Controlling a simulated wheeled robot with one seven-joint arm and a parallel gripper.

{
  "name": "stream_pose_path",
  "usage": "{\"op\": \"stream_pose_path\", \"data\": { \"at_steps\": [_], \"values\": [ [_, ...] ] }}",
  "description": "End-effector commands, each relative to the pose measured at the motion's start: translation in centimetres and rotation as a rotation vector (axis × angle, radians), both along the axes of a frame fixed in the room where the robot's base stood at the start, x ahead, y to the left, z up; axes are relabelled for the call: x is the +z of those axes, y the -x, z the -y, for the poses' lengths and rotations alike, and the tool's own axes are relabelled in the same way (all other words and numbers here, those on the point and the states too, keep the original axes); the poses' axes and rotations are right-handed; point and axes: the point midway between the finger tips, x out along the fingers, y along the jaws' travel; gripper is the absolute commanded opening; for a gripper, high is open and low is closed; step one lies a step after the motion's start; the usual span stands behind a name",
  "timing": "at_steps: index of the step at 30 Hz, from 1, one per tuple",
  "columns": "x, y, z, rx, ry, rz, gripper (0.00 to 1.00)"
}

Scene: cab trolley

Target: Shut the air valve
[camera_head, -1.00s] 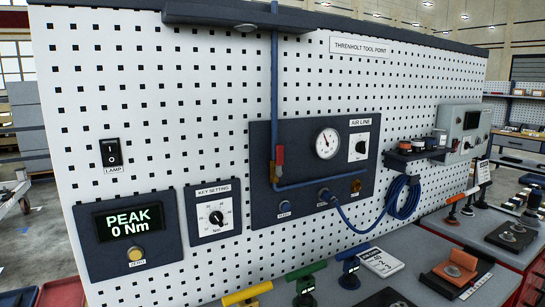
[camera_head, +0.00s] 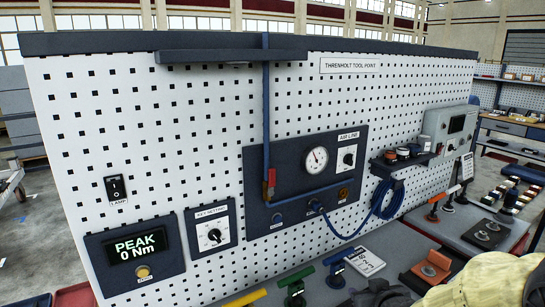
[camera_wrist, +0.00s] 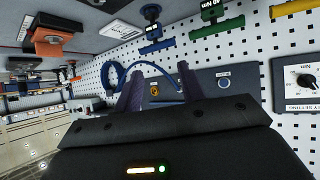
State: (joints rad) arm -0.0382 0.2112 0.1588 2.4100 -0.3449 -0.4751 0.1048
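The air valve's red lever (camera_head: 271,177) stands upright along the blue pipe (camera_head: 266,110) on the dark air line panel (camera_head: 255,215). The round gauge (camera_head: 315,160) is right of it; its needle points up and left. My gripper (camera_wrist: 160,82) is open and empty in the wrist view, its two fingers apart and pointing towards the panel. A brass fitting (camera_wrist: 155,90) and the blue hose show between the fingers. The lever does not show in the wrist view. In the head view my yellow arm (camera_head: 490,280) enters at lower right, well away from the lever.
A blue coiled hose (camera_head: 388,199) hangs right of the panel. A small shelf (camera_head: 400,162) with jars juts out above it. Coloured T-handle tools, such as the green one (camera_head: 290,279), stand on the bench below. The space before the lever looks clear.

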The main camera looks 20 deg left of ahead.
Motion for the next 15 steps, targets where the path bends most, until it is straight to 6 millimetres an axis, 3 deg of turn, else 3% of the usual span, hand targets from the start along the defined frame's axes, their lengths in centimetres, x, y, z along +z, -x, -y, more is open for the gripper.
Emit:
{"op": "stream_pose_path", "data": {
  "at_steps": [1, 9, 12, 15],
  "values": [
    [3.3, -0.7, -1.7, 0.047, -0.031, 0.052, 0.4],
    [14.9, -1.9, -10.5, 0.311, -0.261, 0.326, 0.4],
    [17.8, -1.4, -12.5, 0.382, -0.339, 0.391, 0.4],
    [19.2, -1.1, -13.6, 0.422, -0.383, 0.428, 0.4]
  ]
}}
